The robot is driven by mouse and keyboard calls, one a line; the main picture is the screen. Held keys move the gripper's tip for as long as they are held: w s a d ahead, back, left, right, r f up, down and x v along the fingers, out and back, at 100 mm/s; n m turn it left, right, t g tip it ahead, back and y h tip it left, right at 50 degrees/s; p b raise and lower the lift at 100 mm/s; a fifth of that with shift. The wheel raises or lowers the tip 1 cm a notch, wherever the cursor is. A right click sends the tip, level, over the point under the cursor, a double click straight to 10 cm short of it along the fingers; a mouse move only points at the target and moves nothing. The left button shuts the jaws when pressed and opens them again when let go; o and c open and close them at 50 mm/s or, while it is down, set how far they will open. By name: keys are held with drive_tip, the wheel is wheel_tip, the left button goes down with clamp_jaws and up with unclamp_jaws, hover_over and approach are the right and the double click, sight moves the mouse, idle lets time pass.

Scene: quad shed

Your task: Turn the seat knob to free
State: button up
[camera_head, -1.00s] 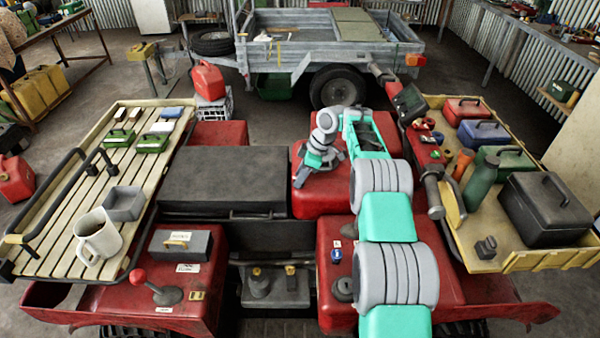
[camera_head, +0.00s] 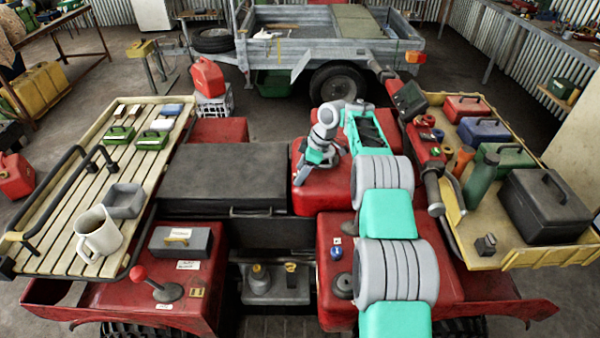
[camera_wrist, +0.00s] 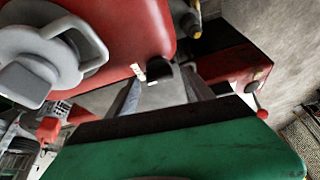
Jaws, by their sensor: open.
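My gripper (camera_head: 301,178) is at the far end of my arm, above the red bodywork right of the dark seat (camera_head: 225,175). In the wrist view its two grey fingers (camera_wrist: 164,92) stand apart with nothing held between them. Past the fingertips is a small dark rounded part (camera_wrist: 159,74) with small white markings beside it, at the edge of a red panel. I cannot tell whether it is the seat knob, nor whether the fingers touch it. No knob setting can be read.
A big grey cap (camera_wrist: 52,55) sits on the red panel in the wrist view. A red-ball lever (camera_head: 138,274), a blue knob (camera_head: 336,253) and a grey box (camera_head: 276,290) are nearer. Loaded racks flank the seat: slatted left, yellow tray (camera_head: 560,258) right.

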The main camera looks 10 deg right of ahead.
drive_tip(key=v, duration=0.4)
drive_tip(key=shift+w+d+r+p, duration=0.1)
drive_tip(key=shift+r+p, duration=0.05)
drive_tip(key=shift+p, duration=0.2)
drive_tip(key=s+d, duration=0.1)
drive_tip(key=d, duration=0.2)
drive_tip(key=s+d, duration=0.1)
drive_tip(key=d, duration=0.3)
drive_tip(key=s+d, duration=0.2)
drive_tip(key=d, duration=0.2)
drive_tip(key=shift+d, duration=0.25)
